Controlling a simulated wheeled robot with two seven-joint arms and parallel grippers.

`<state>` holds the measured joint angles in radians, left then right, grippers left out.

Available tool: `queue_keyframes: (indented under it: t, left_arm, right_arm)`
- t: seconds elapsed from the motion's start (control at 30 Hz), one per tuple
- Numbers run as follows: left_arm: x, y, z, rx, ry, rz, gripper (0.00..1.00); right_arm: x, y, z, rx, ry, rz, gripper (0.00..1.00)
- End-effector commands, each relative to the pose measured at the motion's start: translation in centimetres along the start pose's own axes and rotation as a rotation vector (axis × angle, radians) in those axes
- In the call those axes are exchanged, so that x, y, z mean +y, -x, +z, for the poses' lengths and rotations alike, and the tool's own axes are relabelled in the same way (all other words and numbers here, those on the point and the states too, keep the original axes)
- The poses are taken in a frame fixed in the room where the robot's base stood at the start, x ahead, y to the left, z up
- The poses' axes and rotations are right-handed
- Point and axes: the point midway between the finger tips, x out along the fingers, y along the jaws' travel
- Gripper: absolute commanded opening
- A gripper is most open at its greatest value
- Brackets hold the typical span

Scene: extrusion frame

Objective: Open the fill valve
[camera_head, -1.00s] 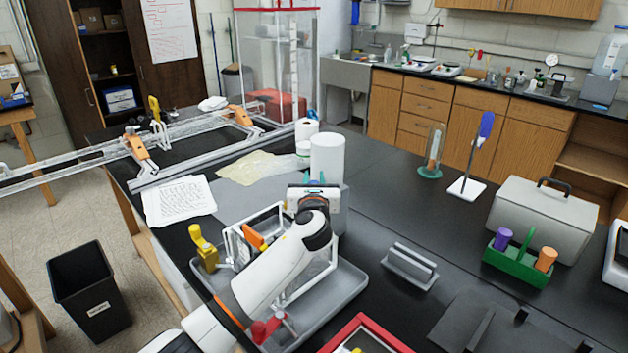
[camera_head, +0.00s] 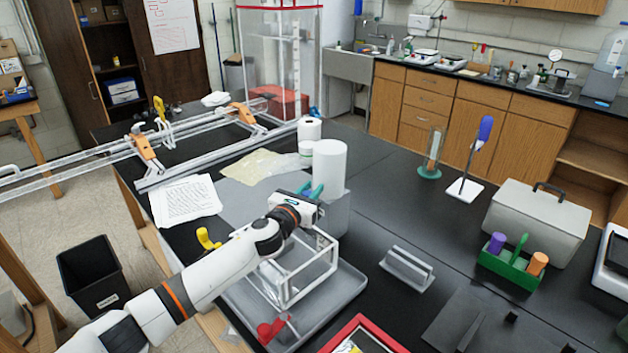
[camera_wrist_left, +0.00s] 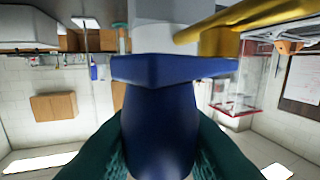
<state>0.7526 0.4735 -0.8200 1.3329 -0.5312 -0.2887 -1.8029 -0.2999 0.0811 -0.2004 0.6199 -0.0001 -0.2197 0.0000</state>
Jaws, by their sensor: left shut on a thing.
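A blue T-shaped handle (camera_wrist_left: 165,100) fills the middle of the left wrist view, with a pale cylindrical body behind it. My left gripper (camera_head: 311,190) is shut on this handle, its dark green fingers on both sides. In the head view the gripper is beside a white cylinder (camera_head: 329,165) above a grey block; the held handle is hardly visible there. A yellow handle (camera_head: 207,238) and a red handle (camera_head: 272,328) show by the grey tray. I cannot tell from labels which is the fill valve. My right gripper is not in view.
A white open frame (camera_head: 318,268) stands in the grey tray (camera_head: 345,292). A red-edged tray (camera_head: 365,325) is in front. A green rack (camera_head: 508,265) and a grey case (camera_head: 538,220) stand right. The black bench (camera_head: 390,205) between is largely clear.

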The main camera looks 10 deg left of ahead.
Motion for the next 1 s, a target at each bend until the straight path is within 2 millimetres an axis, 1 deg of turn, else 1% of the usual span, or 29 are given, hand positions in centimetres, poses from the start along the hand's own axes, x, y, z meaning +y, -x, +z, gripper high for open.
queue_keyframes:
  t: [0.03,0.17,0.27,0.5,0.73,0.9,1.0]
  left_arm:
    - [-0.4,0.2,0.0,-0.002,-0.006,0.042,0.02]
    - [-0.7,0.6,0.2,0.0,-0.006,0.164,0.02]
    - [-0.9,0.8,0.5,0.001,-0.005,0.256,0.02]
    - [-1.4,1.3,0.8,0.002,-0.003,0.446,0.01]
    - [-1.7,1.6,0.6,0.002,-0.001,0.568,0.01]
    - [-1.8,1.7,0.3,0.001,-0.002,0.618,0.01]
    - [-1.9,1.8,0.2,0.001,-0.001,0.634,0.01]
  right_arm:
    - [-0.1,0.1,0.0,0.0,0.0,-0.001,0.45]
    - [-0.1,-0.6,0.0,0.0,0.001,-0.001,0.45]
    - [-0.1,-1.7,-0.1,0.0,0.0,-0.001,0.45]
    - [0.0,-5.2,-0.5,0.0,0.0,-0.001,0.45]
    - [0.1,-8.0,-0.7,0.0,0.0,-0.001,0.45]
    - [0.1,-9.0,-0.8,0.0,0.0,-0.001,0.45]
    - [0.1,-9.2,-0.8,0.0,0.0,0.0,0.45]
